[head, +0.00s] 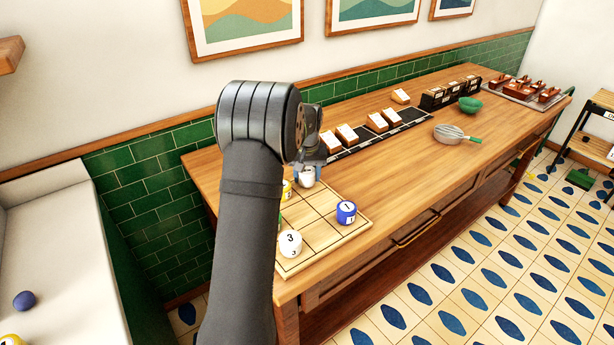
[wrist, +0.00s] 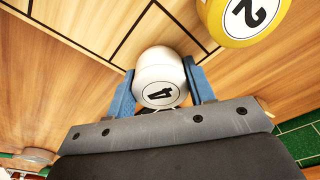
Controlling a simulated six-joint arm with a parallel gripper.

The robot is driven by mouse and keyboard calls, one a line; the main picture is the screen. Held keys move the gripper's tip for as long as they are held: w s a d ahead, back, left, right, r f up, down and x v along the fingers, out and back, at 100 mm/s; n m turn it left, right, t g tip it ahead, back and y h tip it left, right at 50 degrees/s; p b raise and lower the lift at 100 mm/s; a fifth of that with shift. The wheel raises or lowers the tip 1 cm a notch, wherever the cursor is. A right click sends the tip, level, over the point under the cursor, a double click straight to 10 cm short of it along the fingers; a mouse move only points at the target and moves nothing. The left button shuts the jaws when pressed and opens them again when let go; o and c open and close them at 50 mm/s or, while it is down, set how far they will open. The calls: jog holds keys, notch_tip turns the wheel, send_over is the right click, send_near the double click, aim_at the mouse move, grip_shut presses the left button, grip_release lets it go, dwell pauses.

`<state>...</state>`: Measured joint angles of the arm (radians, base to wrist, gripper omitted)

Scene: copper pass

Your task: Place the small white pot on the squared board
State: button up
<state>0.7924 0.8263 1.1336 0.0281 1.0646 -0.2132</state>
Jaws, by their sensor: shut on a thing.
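A small white pot marked 4 (wrist: 160,78) is between the two blue fingers of my gripper (wrist: 162,88), which is shut on it. In the head view, my gripper (head: 307,172) and the white pot (head: 307,177) are at the far edge of the squared board (head: 314,205), partly hidden by my arm. I cannot tell whether the pot touches the board. A yellow pot marked 2 (wrist: 243,18) is close by on the right in the wrist view. A blue pot marked 1 (head: 346,212) and a white pot marked 3 (head: 291,244) stand on the board.
A dark strip with several card-topped blocks (head: 347,134) lies along the back of the wooden counter (head: 400,172). A strainer with a green handle (head: 450,134), a green bowl (head: 470,105) and a tray (head: 520,97) are farther right. The counter right of the board is clear.

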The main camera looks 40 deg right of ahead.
aim_at(307, 174)
jog(key=shift+f, duration=0.25)
jog(key=shift+f, duration=0.2)
jog(key=o, duration=1.1)
jog(key=shift+c, duration=0.2)
jog(key=shift+r, duration=0.1)
notch_tip(307, 174, up, 12)
jog(key=s, duration=0.1)
jog(key=shift+a, duration=0.4)
jog(key=shift+s, duration=0.1)
